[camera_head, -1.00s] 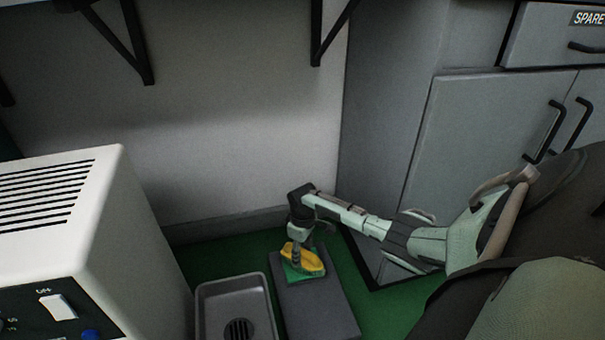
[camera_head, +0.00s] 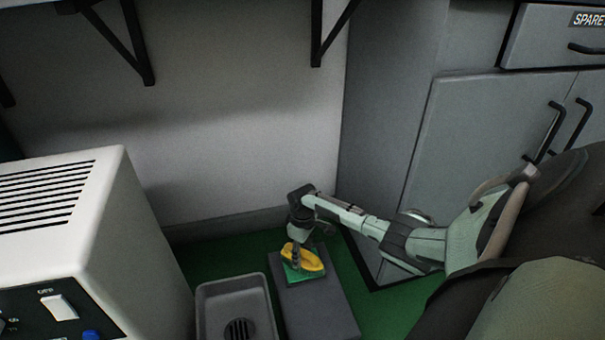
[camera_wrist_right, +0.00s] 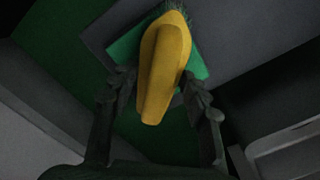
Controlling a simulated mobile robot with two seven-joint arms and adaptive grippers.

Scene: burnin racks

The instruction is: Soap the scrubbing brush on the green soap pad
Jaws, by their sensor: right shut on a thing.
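The scrubbing brush (camera_head: 309,259) has a yellow body and is over the green soap pad (camera_head: 290,274), which lies on a dark grey slab. My right gripper (camera_head: 299,262) points down and is shut on the brush. In the right wrist view, the yellow brush (camera_wrist_right: 163,65) sits between the fingers of my right gripper (camera_wrist_right: 158,100), with dark bristles at its far end. The green soap pad (camera_wrist_right: 197,64) shows behind the brush. I cannot tell for sure whether the bristles touch the pad. My left gripper is not in view.
A grey sink-like tray (camera_head: 204,308) with a drain grille stands left of the dark slab (camera_head: 318,312). A white machine (camera_head: 150,250) with vents and switches fills the lower left. Grey cabinets (camera_head: 470,160) stand at the right, and a pale wall is behind.

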